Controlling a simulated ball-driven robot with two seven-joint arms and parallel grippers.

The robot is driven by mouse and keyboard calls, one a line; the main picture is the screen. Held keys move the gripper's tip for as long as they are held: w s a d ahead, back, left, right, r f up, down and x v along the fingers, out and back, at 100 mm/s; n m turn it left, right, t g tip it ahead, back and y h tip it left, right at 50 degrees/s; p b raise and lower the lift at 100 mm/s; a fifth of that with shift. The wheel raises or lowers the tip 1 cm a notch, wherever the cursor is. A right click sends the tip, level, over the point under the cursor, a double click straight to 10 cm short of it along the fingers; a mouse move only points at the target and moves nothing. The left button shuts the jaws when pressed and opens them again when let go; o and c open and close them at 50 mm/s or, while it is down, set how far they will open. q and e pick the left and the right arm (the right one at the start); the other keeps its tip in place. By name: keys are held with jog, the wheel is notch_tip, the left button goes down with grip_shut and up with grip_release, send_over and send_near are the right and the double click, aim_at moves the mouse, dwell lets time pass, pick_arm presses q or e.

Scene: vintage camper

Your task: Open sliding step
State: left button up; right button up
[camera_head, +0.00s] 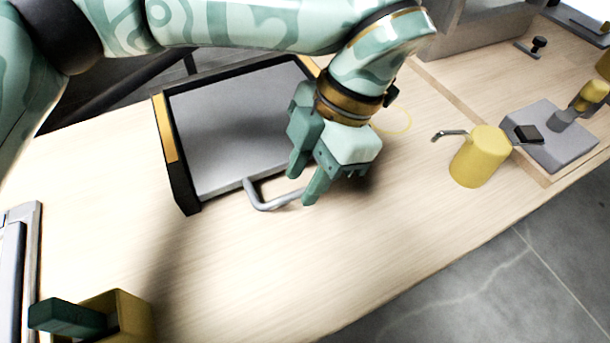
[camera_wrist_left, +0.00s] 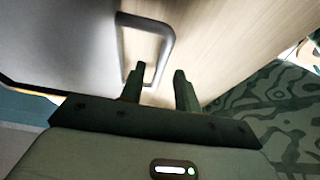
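The sliding step (camera_head: 230,120) is a grey panel in a black frame with gold corners, lying on the wooden surface in the head view. A grey bar handle (camera_head: 268,200) sticks out from its front edge. My left gripper (camera_head: 302,188) is at the right end of this handle with its fingers spread. In the left wrist view, the handle (camera_wrist_left: 168,42) lies beyond the fingertips of my left gripper (camera_wrist_left: 157,82). One finger overlaps the handle's end in that view, and there is a gap between the fingers. I cannot tell whether they touch the handle.
A yellow mug-like pitcher (camera_head: 480,157) and a grey block (camera_head: 552,140) with a tap-like fitting stand at the right. The wood in front of the step is clear.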

pick_arm(q)
jog(key=shift+a+f, duration=0.1)
jog(key=shift+f, duration=0.25)
jog(key=shift+s, duration=0.1)
grip_shut()
